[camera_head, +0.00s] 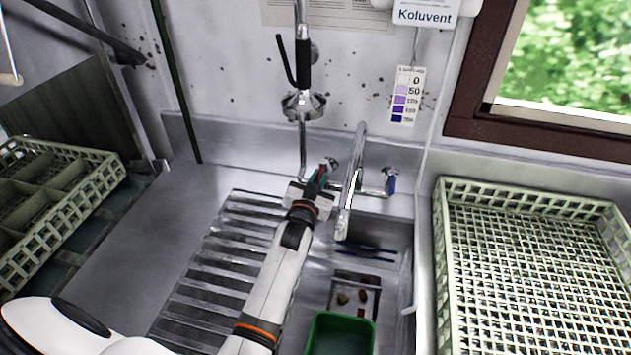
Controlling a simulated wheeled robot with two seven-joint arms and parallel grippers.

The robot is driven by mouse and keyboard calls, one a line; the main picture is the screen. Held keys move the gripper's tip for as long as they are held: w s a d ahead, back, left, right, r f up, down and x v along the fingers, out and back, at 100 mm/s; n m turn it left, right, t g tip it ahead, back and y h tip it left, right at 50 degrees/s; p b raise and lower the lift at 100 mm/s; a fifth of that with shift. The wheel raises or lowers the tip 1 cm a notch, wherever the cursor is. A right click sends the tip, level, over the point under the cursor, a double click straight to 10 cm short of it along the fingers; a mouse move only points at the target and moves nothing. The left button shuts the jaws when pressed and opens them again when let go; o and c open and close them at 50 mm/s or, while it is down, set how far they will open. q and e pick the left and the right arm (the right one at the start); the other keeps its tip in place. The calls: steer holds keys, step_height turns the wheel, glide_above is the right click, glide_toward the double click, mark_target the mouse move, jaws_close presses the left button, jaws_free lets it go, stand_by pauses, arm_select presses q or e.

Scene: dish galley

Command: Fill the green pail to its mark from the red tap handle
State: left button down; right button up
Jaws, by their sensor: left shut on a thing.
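The green pail (341,332) stands in the sink basin at the bottom of the view, partly cut off by the frame edge. Its mark and any water level inside do not show. The chrome tap spout (350,190) reaches forward over the basin, with its end behind the pail. I see no clear stream of water from it. My left gripper (318,182) is at the tap's left side, shut on the red tap handle, which its jaws mostly hide. The blue tap handle (391,184) is free on the right. My right gripper is not in view.
A spray hose fitting (303,100) rises behind my left gripper. A ribbed drainboard (232,265) lies left of the basin. Pale green dish racks stand at the left (100,172) and right (442,260). A strainer tray (371,281) with scraps sits behind the pail.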

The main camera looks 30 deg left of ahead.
arm_select(q)
steer(key=shift+w+d+r+n+y, duration=0.1)
steer(key=shift+d+n+y, duration=0.1)
steer(key=shift+n+y, duration=0.2)
steer(key=c, duration=1.4)
jaws_free()
steer(key=shift+c, duration=0.2)
